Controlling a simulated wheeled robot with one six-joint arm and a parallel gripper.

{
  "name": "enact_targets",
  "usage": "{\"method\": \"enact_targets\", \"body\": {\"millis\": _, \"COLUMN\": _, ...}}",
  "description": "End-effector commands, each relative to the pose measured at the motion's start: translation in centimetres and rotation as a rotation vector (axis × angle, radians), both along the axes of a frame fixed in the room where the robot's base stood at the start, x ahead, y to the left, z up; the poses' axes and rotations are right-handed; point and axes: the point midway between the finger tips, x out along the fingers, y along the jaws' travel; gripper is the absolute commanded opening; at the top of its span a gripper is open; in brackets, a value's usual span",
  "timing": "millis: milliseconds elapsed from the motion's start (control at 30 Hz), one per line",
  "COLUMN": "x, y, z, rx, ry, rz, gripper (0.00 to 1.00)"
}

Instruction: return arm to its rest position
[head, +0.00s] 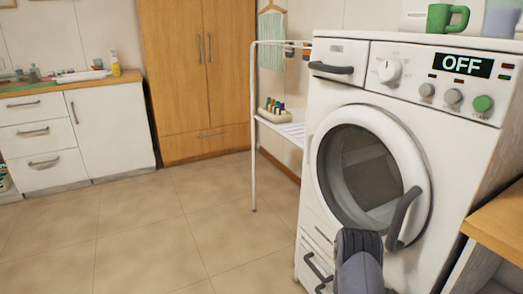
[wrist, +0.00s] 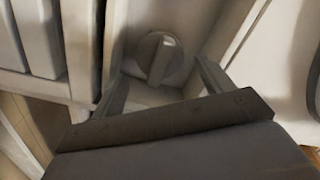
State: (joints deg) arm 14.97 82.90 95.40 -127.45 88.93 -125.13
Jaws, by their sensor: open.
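My arm (head: 358,262) rises at the bottom of the head view, in front of the washing machine (head: 335,95). The gripper end is hidden in that view. In the wrist view my gripper (wrist: 162,68) is open, with its two fingers spread apart and nothing held between them. A round pale knob (wrist: 160,57) with a raised grip bar sits in a white recess just beyond the fingers. I cannot tell whether a finger touches the recess walls.
The machine's round door (head: 365,165) is closed, with a dark handle (head: 403,218). Its display (head: 465,65) reads OFF. A white rack (head: 253,150) stands left of the machine. A wooden surface (head: 500,220) is at right. The tiled floor (head: 140,235) at left is clear.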

Motion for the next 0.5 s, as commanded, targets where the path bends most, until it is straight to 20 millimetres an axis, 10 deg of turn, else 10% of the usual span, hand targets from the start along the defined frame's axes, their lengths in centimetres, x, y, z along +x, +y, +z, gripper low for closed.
{"method": "enact_targets", "body": {"millis": 300, "x": -1.9, "y": 4.9, "z": 0.1, "rx": 0.001, "ry": 0.002, "rz": 0.004, "gripper": 0.75}}
{"method": "enact_targets", "body": {"millis": 500, "x": -0.9, "y": 1.8, "z": -0.1, "rx": 0.000, "ry": -0.004, "rz": -0.006, "gripper": 0.75}}
